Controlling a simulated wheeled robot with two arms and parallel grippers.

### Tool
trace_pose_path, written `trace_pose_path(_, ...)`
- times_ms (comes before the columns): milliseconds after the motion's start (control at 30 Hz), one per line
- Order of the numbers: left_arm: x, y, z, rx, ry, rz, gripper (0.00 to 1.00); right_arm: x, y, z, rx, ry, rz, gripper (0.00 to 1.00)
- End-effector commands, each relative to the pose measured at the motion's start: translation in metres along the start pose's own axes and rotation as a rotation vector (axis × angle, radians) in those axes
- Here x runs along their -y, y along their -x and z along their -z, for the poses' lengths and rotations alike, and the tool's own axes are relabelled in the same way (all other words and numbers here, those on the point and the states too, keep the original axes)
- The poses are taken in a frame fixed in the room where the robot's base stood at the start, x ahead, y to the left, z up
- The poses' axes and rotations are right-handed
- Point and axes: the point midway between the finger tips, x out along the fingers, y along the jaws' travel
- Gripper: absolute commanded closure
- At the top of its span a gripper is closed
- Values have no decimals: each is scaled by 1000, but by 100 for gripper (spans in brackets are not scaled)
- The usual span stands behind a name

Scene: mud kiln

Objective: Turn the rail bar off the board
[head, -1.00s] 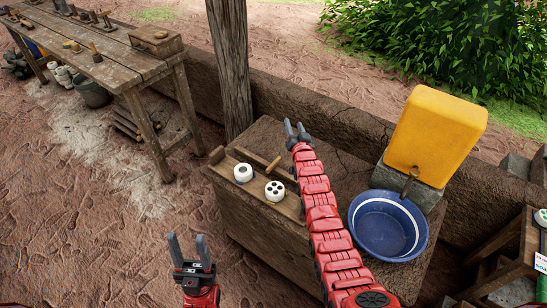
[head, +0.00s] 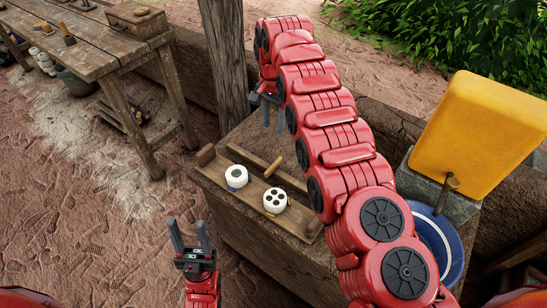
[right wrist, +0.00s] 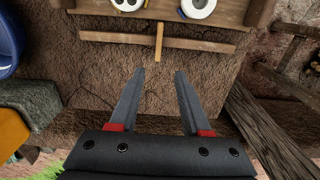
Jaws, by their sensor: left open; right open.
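The wooden board (head: 290,225) lies on the mud-brick block, with two white round pieces on it. The rail bar (head: 246,157) runs along the board's back side, roughly parallel to it; a short wooden peg (head: 273,167) sticks out at its middle. The bar (right wrist: 200,44) and peg (right wrist: 159,45) also show in the right wrist view. My left gripper (head: 187,238) is open and empty, left of the block.
One white piece (head: 237,176) has a single hole, the other (head: 275,201) several. A yellow container (head: 480,135) and blue basin (head: 436,235) stand on the right. A wooden post (head: 222,65) rises behind the block. A workbench (head: 85,50) stands at the left.

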Motion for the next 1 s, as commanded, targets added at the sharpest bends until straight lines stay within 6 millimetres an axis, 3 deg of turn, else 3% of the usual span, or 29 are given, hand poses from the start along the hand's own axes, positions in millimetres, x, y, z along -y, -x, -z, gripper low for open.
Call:
trace_pose_path(167, -1, 19, -3, 0, 0, 0, 50, -1, -18, 0, 2, -2, -2, 52)
trace_pose_path(400, -3, 54, -9, 0, 0, 0, 50, -1, -70, 1, 2, -2, -1, 52)
trace_pose_path(467, -2, 47, -8, 0, 0, 0, 50, 0, -77, -1, 3, 0, -3, 52)
trace_pose_path(833, -3, 54, -9, 0, 0, 0, 50, 0, -154, -1, 2, 0, -2, 52)
trace_pose_path(1000, -3, 57, -9, 0, 0, 0, 50, 0, -169, -1, 1, 0, -2, 52)
